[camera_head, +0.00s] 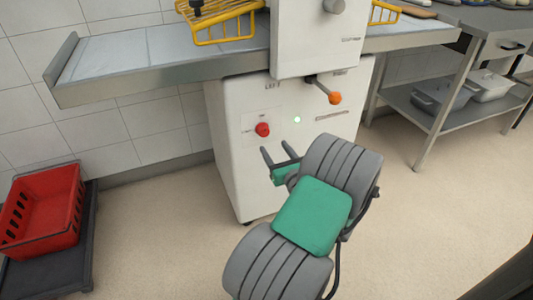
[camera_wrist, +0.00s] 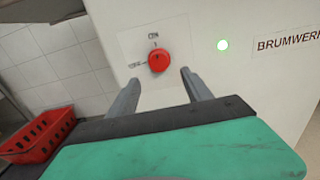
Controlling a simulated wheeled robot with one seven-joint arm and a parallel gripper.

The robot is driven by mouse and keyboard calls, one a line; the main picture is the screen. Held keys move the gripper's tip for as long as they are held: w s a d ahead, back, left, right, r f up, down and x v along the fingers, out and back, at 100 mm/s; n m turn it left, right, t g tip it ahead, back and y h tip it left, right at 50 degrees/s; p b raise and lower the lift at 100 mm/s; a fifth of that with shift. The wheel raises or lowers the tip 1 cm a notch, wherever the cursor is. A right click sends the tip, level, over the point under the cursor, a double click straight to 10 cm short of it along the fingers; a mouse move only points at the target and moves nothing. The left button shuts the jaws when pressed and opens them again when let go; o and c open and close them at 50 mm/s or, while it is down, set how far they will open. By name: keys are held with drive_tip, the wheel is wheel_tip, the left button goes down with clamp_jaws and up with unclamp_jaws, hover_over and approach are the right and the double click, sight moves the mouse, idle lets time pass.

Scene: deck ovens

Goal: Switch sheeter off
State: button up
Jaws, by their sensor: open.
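The sheeter (camera_head: 235,140) is a white machine with a long flat bed (camera_head: 130,65) and yellow wire guards. Its red round switch knob (camera_head: 263,130) sits on a light label plate on the front.
An orange-tipped lever (camera_head: 334,98) sticks out above right of the lamp. A red crate (camera_head: 43,212) stands on a dark dolly (camera_head: 75,265) at the left. A steel table (camera_head: 440,115) with containers on its lower shelf stands at the right. The floor between is clear.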

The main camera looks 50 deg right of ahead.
sight(265, 134)
drive_tip(key=b+x, duration=0.1)
drive_tip(key=x, duration=0.6)
drive_tip(key=shift+w+d+r+b, duration=0.1)
drive_tip(key=shift+w+r+b, duration=0.15)
drive_tip(key=shift+b, duration=0.1)
drive_tip(key=shift+c, duration=0.2)
clamp_jaws()
